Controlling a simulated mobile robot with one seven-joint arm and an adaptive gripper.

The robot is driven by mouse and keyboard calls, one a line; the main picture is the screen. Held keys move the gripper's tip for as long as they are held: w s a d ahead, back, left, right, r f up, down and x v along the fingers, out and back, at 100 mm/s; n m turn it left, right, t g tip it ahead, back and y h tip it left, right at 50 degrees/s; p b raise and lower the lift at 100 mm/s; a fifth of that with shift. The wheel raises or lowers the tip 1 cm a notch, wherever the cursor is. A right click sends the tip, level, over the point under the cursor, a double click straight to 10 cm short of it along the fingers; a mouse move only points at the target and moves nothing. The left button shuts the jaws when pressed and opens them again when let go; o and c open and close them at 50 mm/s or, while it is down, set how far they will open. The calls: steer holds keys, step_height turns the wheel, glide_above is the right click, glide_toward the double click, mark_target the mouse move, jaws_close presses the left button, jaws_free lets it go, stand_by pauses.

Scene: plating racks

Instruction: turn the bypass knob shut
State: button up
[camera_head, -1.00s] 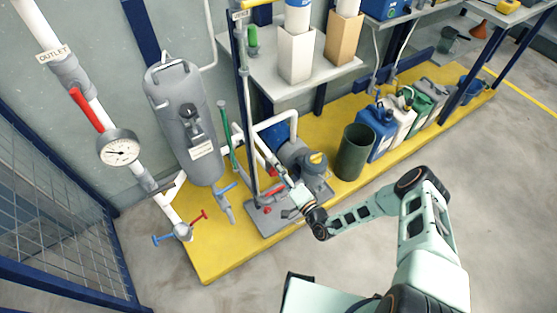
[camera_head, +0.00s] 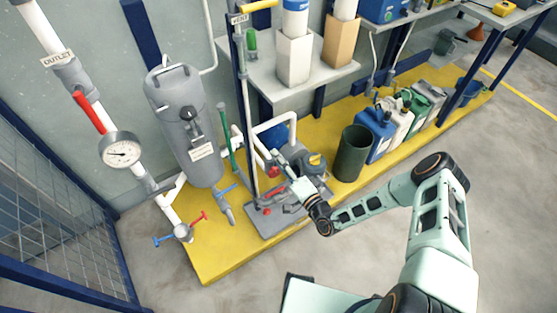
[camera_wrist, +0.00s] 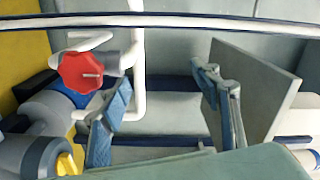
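A red lobed knob (camera_wrist: 82,72) sits on a white pipe fitting in the wrist view. I take it as the bypass knob, though no label on it is readable. In the head view the red knob (camera_head: 273,171) is beside the white pipe loop, left of my gripper (camera_head: 283,158). In the wrist view my gripper (camera_wrist: 165,100) has its two fingers wide apart with nothing between them. The knob is left of the left finger, outside the gap, and appears apart from it.
A grey pump with a yellow part (camera_head: 315,160) stands close to my gripper. A blue post (camera_head: 249,120) rises left of the knob. A green bin (camera_head: 353,153) stands to the right. A grey tank (camera_head: 186,125) and a red-handled outlet pipe (camera_head: 89,112) are at left.

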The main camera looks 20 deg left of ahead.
steer(key=p+v, duration=0.4)
steer(key=v, duration=0.7)
steer(key=shift+s+d+f, duration=0.25)
steer(key=shift+s+f, duration=0.05)
steer(key=shift+s, duration=0.05)
stand_by(0.4)
stand_by(0.6)
